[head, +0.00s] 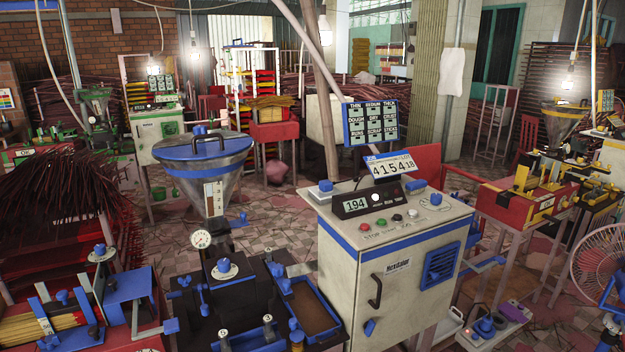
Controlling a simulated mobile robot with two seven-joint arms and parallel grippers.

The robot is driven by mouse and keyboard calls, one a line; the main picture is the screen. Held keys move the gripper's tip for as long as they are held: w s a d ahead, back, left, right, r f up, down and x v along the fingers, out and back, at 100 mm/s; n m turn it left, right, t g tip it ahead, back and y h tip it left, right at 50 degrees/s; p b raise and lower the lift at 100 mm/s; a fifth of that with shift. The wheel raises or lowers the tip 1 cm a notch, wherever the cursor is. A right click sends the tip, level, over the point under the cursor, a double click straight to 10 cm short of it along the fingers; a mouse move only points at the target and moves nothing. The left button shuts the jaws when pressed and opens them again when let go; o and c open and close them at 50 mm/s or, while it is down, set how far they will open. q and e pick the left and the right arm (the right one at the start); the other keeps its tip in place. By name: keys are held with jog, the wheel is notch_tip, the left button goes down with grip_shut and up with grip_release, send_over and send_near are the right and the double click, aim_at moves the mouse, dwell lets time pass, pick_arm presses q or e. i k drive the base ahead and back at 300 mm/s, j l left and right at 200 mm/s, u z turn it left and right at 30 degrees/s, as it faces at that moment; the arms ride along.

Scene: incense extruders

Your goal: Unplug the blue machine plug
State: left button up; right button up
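The blue-trimmed machine has a pale control cabinet (395,265) and a metal hopper (205,165) with a blue band. At the lower right, a low pale box (492,340) sits near the floor beside the cabinet. A round blue piece (485,327) stands on it and looks like a plug, but it is small and I cannot tell how far it is seated. Neither of my grippers is in view.
A blue fan (603,262) stands at the right edge. A red and yellow machine bench (525,200) is behind the box. Incense bundles (65,210) fill the left side. Tiled floor (545,320) shows between the box and the fan.

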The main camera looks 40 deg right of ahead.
aim_at(326, 186)
jog(key=i+l, duration=0.15)
jog(key=l, duration=0.2)
jog(key=i+l, duration=0.2)
jog(key=l, duration=0.2)
jog(key=i+l+u, duration=0.1)
jog(key=l, duration=0.25)
